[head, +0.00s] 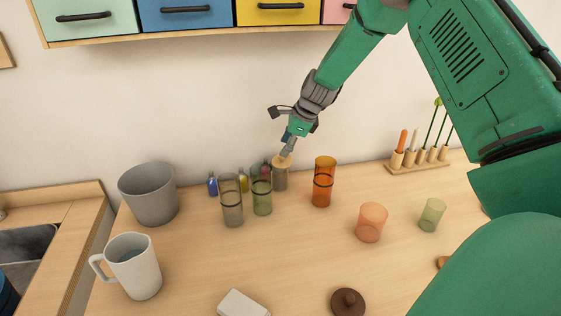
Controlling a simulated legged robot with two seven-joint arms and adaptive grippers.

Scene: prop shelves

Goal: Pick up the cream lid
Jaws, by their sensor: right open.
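The cream lid (281,160) sits on top of a small greyish jar (280,178) toward the back of the wooden counter, near the wall. My right gripper (287,146) reaches down from the upper right. It is open, with a fingertip just above or at the lid; I cannot tell whether it touches. Part of the lid's top is hidden behind the finger. My left gripper is not in view.
Close to the jar stand green (262,195), grey (231,203) and orange (323,182) glasses, with small bottles (212,184) behind. A grey bucket (148,196) and white mug (137,268) are left. A brown lid (347,303) lies in front. Coloured drawers (185,15) hang above.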

